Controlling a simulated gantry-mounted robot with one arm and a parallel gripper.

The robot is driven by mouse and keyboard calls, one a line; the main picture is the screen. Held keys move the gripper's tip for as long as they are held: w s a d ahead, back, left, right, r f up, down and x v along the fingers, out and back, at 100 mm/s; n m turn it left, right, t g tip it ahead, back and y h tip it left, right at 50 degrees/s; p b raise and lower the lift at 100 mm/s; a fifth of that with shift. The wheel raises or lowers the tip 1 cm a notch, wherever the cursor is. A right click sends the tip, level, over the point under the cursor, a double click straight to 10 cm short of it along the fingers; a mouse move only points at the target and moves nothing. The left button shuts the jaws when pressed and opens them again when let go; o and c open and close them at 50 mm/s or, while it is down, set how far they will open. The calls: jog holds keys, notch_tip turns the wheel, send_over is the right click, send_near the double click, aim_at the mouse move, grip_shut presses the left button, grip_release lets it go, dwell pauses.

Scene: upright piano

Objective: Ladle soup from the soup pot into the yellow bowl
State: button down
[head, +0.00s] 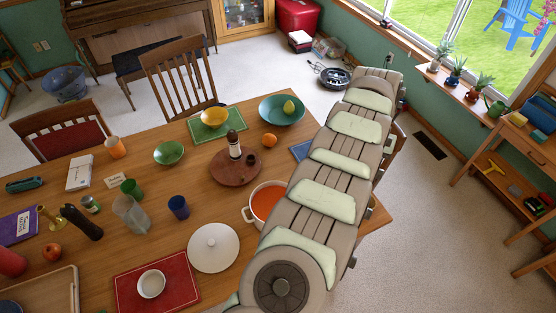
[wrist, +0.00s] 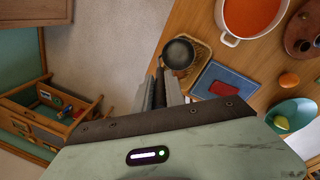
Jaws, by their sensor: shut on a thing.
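The soup pot (head: 249,215) is white and holds orange-red soup. It stands on the wooden table, partly behind my arm, and its rim also shows at the top of the wrist view (wrist: 229,38). The yellow bowl (head: 214,117) sits on a green placemat at the far side of the table; it is not in the wrist view. In the wrist view my gripper (wrist: 160,88) is shut on the handle of a dark ladle (wrist: 178,53). The ladle's bowl is apart from the pot and shows no orange soup. My arm hides the gripper in the head view.
A wicker tray (wrist: 203,84) and a blue book-like item (wrist: 211,90) lie near the ladle. A white lid (head: 213,247) lies left of the pot. A round wooden board (head: 236,170) with a bottle and a teal bowl (head: 282,110) are between and beyond.

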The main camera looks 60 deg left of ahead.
jog(key=s+a+f+n+p, duration=0.2)
jog(key=s+a+f, duration=0.1)
jog(key=s+a, duration=0.65)
jog(key=s+a+f+n+p, duration=0.1)
jog(key=s+a+f+n, duration=0.15)
jog(key=s+a, duration=0.7)
notch_tip(320, 180, down, 14)
jog(key=s+b, duration=0.1)
jog(key=b, duration=0.9)
jog(key=shift+d, duration=0.45)
jog(key=shift+m, duration=0.25)
dwell(1.2)
